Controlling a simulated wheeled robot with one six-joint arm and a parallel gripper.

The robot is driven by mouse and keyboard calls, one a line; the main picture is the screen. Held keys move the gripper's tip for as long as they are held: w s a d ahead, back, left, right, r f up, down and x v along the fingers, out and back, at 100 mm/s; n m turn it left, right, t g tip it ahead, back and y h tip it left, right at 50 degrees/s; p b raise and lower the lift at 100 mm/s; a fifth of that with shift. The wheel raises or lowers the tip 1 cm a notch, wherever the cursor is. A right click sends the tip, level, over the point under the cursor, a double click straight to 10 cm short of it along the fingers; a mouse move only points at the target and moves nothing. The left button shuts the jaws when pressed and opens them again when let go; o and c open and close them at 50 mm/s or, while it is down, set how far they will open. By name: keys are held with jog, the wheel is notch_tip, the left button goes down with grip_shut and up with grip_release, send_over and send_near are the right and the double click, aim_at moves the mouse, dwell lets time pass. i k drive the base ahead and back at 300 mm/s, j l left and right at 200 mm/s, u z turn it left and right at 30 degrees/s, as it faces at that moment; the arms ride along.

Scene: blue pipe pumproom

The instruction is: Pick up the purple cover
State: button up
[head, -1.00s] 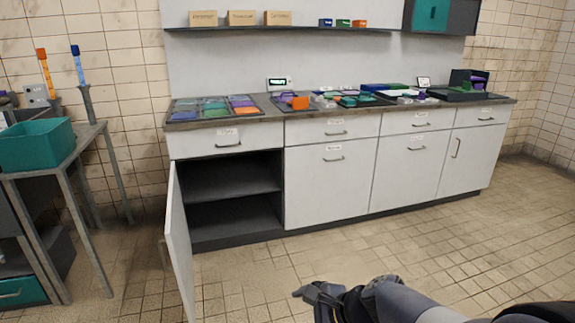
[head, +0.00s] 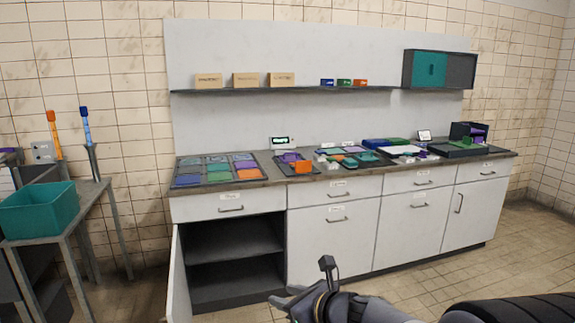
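Several purple pieces show on the counter, and I cannot tell which is the purple cover. One purple piece (head: 290,158) lies in a dark tray behind an orange block (head: 302,167). Another purple piece (head: 478,131) is in the dark open box (head: 458,131) at the counter's right end. My gripper (head: 298,292) is at the bottom of the view, in front of the lower cabinets and apart from the counter. It is seen at an angle, so its finger gap is unclear. No held object is visible.
The left cabinet door (head: 179,283) stands open, showing an empty shelf (head: 235,238). A sorting tray (head: 204,171) with coloured pieces lies on the counter's left. A teal bin (head: 38,208) stands on a side table at left. The floor (head: 430,282) at front right is clear.

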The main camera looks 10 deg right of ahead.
aim_at(286, 160)
jog(key=i, duration=3.3)
jog(key=i+z, duration=0.2)
jog(key=z, duration=0.25)
jog(key=i+z, duration=0.15)
jog(key=z, duration=0.3)
